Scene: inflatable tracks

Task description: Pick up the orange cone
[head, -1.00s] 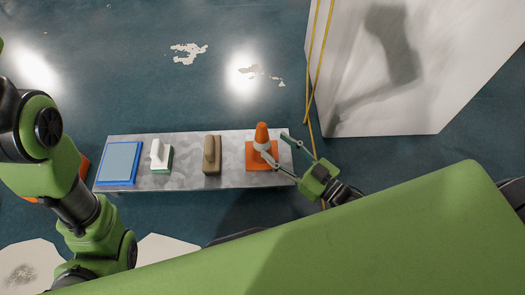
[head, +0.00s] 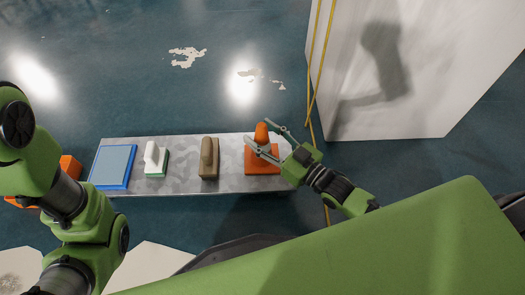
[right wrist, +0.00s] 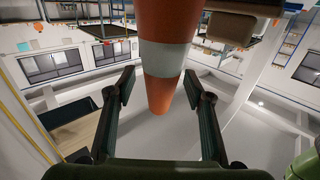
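The orange cone (head: 262,162) stands upright on its square base at the right end of a grey metal bench (head: 232,184). My right gripper (head: 260,134) is open, its two fingers on either side of the cone's upper part. In the right wrist view the cone (right wrist: 160,95), orange with a white band, shows between the spread fingers (right wrist: 159,88), with a gap on both sides. I cannot tell how deep it sits between them. My left arm comes in at the left, but its gripper is out of view.
Left of the cone on the bench are a brown-handled block (head: 209,158), a white-and-green tool (head: 155,160) and a blue-framed panel (head: 112,166). Orange objects (head: 69,166) show behind my left arm. A white panel (head: 400,80) and yellow cords (head: 314,60) are at right.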

